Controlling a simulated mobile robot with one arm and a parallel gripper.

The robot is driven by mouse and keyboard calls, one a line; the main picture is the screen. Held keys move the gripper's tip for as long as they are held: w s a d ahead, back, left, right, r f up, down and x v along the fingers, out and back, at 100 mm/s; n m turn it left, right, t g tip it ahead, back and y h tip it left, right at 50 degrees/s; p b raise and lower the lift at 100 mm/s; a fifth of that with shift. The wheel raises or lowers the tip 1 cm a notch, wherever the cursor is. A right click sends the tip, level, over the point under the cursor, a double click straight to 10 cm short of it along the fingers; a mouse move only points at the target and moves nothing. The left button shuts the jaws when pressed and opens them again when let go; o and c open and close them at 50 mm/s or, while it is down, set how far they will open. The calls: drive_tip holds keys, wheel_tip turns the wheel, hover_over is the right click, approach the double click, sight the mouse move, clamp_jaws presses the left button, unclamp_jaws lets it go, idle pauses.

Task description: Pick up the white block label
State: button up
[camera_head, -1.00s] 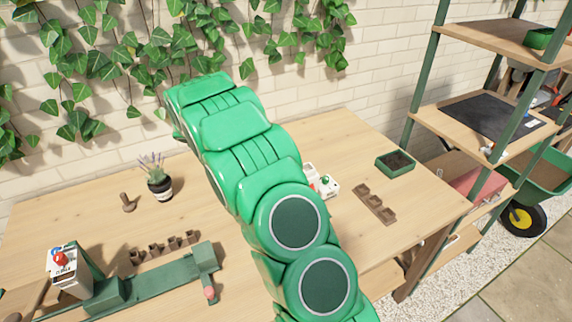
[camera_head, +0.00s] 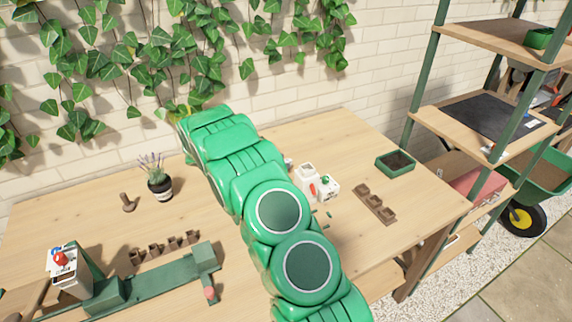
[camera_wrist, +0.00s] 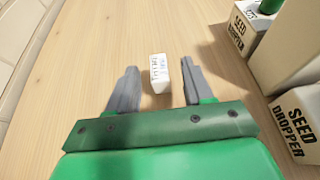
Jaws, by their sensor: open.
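The white block label (camera_wrist: 159,74) is a small white block with dark lettering on one face. In the wrist view it stands on the wooden table between the two grey fingers of my gripper (camera_wrist: 158,66). The fingers are open, with a gap of bare table on each side of the block. The block looks nearer the left finger than the right, and neither finger appears to touch it. In the head view my green arm hides the gripper, and the block cannot be made out there.
White seed droppers (camera_wrist: 297,122) stand close to the right of my gripper; in the head view a seed dropper (camera_head: 329,187) shows right of my arm. A brown cell strip (camera_head: 374,204) and a green tray (camera_head: 395,163) lie farther right. Table left of the block is clear.

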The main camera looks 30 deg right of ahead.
sight(285, 160)
drive_tip(key=shift+x, duration=2.55)
drive_tip(key=shift+w, duration=0.1)
clamp_jaws()
drive_tip(key=shift+r, duration=0.15)
